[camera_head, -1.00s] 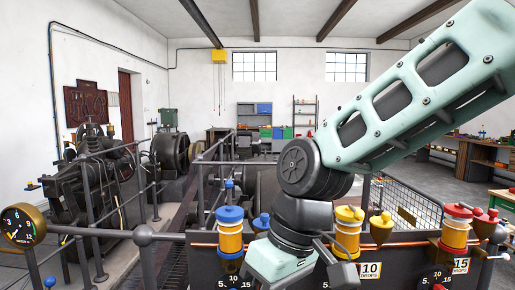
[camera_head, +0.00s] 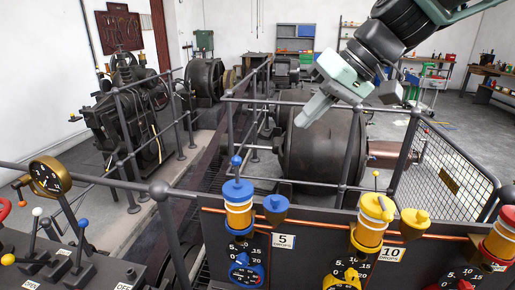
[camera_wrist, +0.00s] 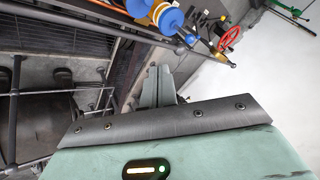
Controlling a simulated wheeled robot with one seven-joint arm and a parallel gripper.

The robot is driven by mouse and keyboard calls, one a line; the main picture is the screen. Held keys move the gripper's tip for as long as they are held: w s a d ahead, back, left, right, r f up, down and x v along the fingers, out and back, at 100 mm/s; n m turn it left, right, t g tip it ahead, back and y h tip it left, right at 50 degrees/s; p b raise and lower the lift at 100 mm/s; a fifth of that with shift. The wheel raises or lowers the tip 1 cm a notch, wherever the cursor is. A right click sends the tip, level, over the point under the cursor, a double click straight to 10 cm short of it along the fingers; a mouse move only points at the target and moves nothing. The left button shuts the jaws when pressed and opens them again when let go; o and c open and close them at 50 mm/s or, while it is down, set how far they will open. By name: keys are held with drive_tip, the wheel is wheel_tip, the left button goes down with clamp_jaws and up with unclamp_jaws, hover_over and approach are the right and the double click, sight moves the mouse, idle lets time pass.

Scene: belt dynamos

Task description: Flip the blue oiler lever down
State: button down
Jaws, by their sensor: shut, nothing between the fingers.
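The blue oiler (camera_head: 238,207) stands on the dark panel at the front, a glass of amber oil with a blue cap. Its small blue-tipped lever (camera_head: 236,162) stands upright on top of the cap. The blue oiler also shows upper middle in the wrist view (camera_wrist: 171,18), where its lever is hard to make out. My gripper (camera_head: 303,119) is shut and empty, pointing down and left, above and to the right of the blue oiler in the picture and apart from it. Its fingers also show in the wrist view (camera_wrist: 153,84).
A blue cup (camera_head: 275,206) sits beside the oiler. A yellow oiler (camera_head: 372,222) and a red oiler (camera_head: 501,236) stand further right. A gauge (camera_head: 49,177) and a lever console (camera_head: 100,270) are at the left. Railings (camera_head: 290,103) and a large dark drum (camera_head: 320,150) lie behind.

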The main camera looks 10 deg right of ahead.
sight(237, 170)
drive_tip(key=w+a+f+p, duration=0.1)
drive_tip(key=a+f+p, duration=0.4)
drive_tip(key=a+f, duration=0.2)
drive_tip(key=shift+w+a+f, duration=0.15)
drive_tip(key=shift+a+f, duration=0.05)
drive_tip(key=shift+a, duration=1)
drive_tip(key=shift+f, duration=0.1)
